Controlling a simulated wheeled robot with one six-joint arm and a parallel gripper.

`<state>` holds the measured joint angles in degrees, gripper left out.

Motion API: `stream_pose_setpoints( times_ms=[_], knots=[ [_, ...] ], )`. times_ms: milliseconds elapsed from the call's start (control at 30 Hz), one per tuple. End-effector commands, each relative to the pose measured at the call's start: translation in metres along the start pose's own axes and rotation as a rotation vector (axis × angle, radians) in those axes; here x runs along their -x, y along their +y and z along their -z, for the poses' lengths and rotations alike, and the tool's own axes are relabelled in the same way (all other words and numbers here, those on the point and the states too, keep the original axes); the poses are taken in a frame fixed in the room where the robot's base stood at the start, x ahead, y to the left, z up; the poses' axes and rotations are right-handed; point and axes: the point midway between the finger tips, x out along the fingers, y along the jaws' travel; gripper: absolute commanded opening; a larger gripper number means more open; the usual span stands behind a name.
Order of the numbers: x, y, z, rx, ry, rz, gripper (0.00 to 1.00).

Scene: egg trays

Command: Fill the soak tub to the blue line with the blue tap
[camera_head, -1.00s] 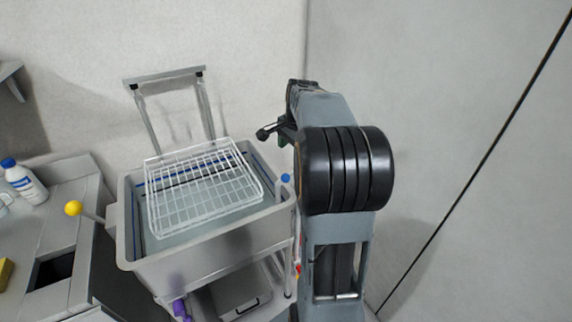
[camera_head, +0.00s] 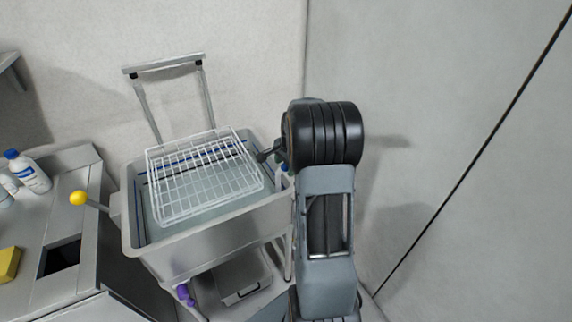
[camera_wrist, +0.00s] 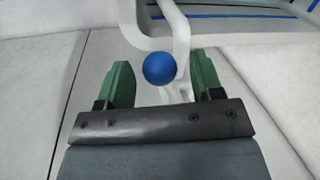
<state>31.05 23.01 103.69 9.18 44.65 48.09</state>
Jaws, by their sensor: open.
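The grey soak tub (camera_head: 195,246) stands on a cart, with blue and dark lines on its inner wall and pale water-like fill in it. A white wire basket (camera_head: 205,180) sits tilted in the tub. The blue tap knob (camera_wrist: 159,68) shows in the wrist view between and just beyond the green fingertips of my gripper (camera_wrist: 162,85). In the head view the knob (camera_head: 284,167) is at the tub's right rim, partly hidden by my arm. My gripper is open, with a gap between each finger and the knob. The tub rim also shows in the wrist view (camera_wrist: 230,40).
A yellow ball-ended lever (camera_head: 78,198) is left of the tub. A white bottle (camera_head: 30,172) with a blue cap and a yellow sponge-like block (camera_head: 9,264) are on the left counter. A lidded grey box (camera_head: 232,282) sits on the cart's lower shelf. The wall is close on the right.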

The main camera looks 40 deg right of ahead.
Motion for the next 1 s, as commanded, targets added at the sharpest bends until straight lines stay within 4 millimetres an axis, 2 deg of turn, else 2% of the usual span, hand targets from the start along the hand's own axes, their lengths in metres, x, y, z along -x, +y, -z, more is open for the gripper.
stream_pose_setpoints(
  times_ms=[367, 900, 1000],
  knots=[
    [-0.0030, 0.0000, -0.0003, 0.000, 0.000, 0.000, 0.58],
    [-0.0026, -0.0001, -0.0002, 0.000, 0.000, 0.000, 0.07],
    [-0.0026, -0.0001, -0.0002, 0.000, 0.000, 0.000, 0.00]
  ],
)
